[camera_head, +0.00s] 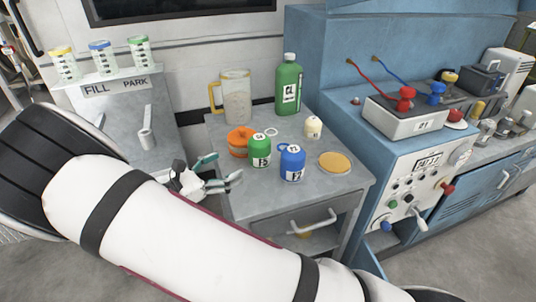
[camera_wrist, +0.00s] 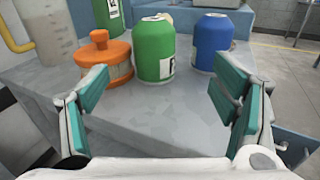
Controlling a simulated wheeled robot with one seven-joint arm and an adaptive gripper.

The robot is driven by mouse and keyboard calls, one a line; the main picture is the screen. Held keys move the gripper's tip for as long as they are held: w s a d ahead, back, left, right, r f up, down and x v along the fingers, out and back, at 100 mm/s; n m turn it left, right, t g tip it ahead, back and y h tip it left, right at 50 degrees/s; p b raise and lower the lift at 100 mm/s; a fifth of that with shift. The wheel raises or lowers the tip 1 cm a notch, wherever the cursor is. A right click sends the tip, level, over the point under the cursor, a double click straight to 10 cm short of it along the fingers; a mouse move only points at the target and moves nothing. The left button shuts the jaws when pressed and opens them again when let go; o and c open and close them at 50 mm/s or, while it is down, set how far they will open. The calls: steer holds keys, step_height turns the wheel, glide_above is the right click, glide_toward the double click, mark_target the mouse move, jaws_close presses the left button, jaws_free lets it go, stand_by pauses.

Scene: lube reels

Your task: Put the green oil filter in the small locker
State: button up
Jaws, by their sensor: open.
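The green oil filter (camera_head: 259,151) stands upright on the grey bench top, between an orange lidded pot and a blue filter. It also shows in the wrist view (camera_wrist: 153,49), ahead of my gripper and a little left of the middle. My gripper (camera_head: 222,172) is open and empty at the left front edge of the bench. Its teal-padded fingers (camera_wrist: 162,98) are spread wide, with the filter beyond their tips and not touched. A small compartment under the bench top has a pale handled front (camera_head: 306,222) and an opening below it; I cannot tell whether this is the small locker.
The blue filter (camera_head: 292,163) stands close right of the green one, and the orange pot (camera_head: 239,141) close left. A clear jug (camera_head: 234,97), a green bottle (camera_head: 288,85), a cream container (camera_head: 313,127) and a yellow disc (camera_head: 334,162) share the bench (camera_head: 345,186). A blue cabinet (camera_head: 400,185) borders the right.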

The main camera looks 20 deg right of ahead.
mark_target(251, 152)
steer(key=shift+w+a+f+n+t, duration=0.1)
steer(key=shift+a+f+n+t, duration=0.2)
steer(key=shift+f+n, duration=0.1)
steer(key=x, duration=0.8)
steer(key=shift+d+r, duration=0.1)
steer(key=shift+r+x, duration=0.2)
steer(key=shift+x, duration=1.15)
steer(key=shift+r+x, duration=0.15)
steer(key=shift+x, duration=1.15)
steer(key=shift+w, duration=0.1)
steer(key=shift+c, duration=0.5)
steer(key=c, duration=1.4)
steer(key=shift+c, duration=0.8)
steer(key=shift+r, duration=0.15)
